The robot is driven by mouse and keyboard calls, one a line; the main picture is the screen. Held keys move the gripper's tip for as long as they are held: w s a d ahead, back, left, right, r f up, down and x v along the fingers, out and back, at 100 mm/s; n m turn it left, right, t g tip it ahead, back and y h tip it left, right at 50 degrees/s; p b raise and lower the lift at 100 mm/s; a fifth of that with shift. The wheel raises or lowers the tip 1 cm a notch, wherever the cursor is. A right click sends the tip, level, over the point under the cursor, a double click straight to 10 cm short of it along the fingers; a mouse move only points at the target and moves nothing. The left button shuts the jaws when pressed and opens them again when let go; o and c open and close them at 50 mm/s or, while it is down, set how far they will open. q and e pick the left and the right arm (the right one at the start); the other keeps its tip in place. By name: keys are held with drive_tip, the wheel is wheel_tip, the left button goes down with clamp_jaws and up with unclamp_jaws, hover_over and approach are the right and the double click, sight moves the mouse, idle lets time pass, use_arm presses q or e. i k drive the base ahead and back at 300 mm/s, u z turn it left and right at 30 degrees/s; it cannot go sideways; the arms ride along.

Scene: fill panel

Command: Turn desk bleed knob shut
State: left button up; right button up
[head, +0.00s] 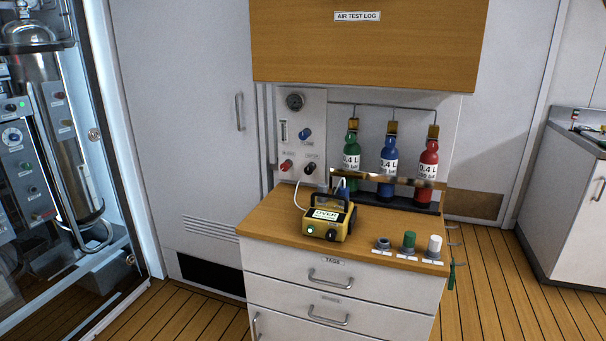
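A pale grey panel (313,112) stands on the back of the desk, under the wooden cabinet. It carries a round gauge (295,101), a blue knob (305,134), a red knob (286,166) and a black knob (310,168). The small labels by the knobs are too blurred to read, so I cannot tell for certain which one is the bleed knob or how far it is turned. Neither of my grippers shows in the head view.
A yellow meter (328,218) stands on the wooden desktop (275,222), a white hose running behind it. Green (351,146), blue (389,152) and red bottles (429,157) stand right of the panel behind a bar. Small caps line the front right. The wooden cabinet (365,50) overhangs.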

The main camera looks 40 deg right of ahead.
sight(285, 165)
drive_tip(key=z, duration=1.65)
